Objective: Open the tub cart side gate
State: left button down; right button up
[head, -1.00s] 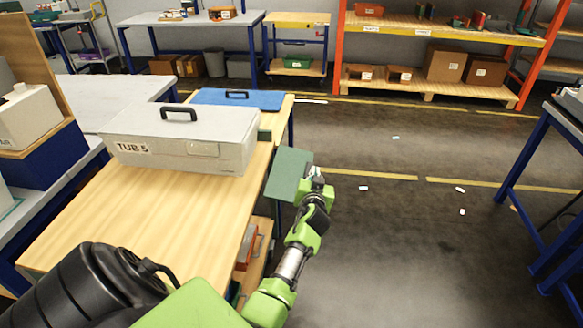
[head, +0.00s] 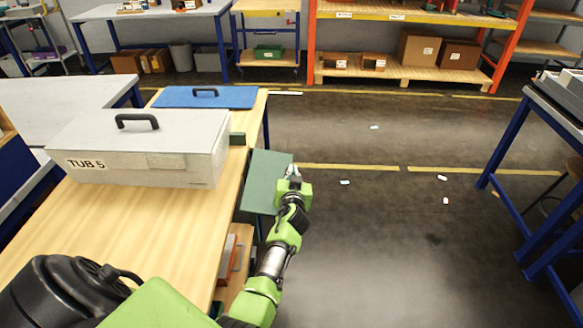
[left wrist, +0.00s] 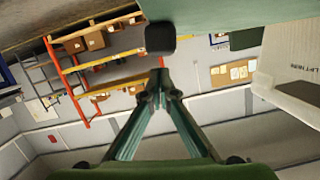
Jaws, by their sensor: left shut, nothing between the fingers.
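The green side gate panel (head: 262,182) stands out from the right edge of the wooden-topped cart (head: 120,235), beside the grey TUB 5 box (head: 135,152). My left gripper (head: 291,172) is at the panel's right, outer edge, shut with nothing between its fingers. Whether it touches the panel cannot be told. In the left wrist view the fingers (left wrist: 160,88) come together at the centre, below a black knob-like part (left wrist: 160,38). My right gripper is not in view.
A blue lid with a black handle (head: 205,97) lies behind the tub. A blue-legged table (head: 520,170) stands at the right. Orange shelving (head: 400,45) is at the back. The floor (head: 390,240) between is mostly clear, with a few small white scraps.

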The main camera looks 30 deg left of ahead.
pick_arm(q)
jog(key=shift+s+d+f, duration=0.1)
jog(key=shift+s+f, duration=0.1)
jog(key=shift+f, duration=0.3)
jog(key=shift+s+f+b, duration=0.1)
jog(key=shift+s+b, duration=0.1)
jog(key=shift+b, duration=0.25)
jog(key=shift+f, duration=0.1)
jog(key=shift+w, duration=0.1)
jog(key=shift+f, duration=0.15)
jog(key=f+b, duration=0.1)
jog(key=b, duration=0.1)
jog(key=shift+f+m+b, duration=0.25)
jog(key=shift+m+b, duration=0.05)
jog(key=shift+w+f+y+b, duration=0.1)
jog(key=shift+f+y+b, duration=0.2)
jog(key=shift+b, duration=0.25)
jog(key=shift+r+m, duration=0.15)
jog(key=shift+m, duration=0.15)
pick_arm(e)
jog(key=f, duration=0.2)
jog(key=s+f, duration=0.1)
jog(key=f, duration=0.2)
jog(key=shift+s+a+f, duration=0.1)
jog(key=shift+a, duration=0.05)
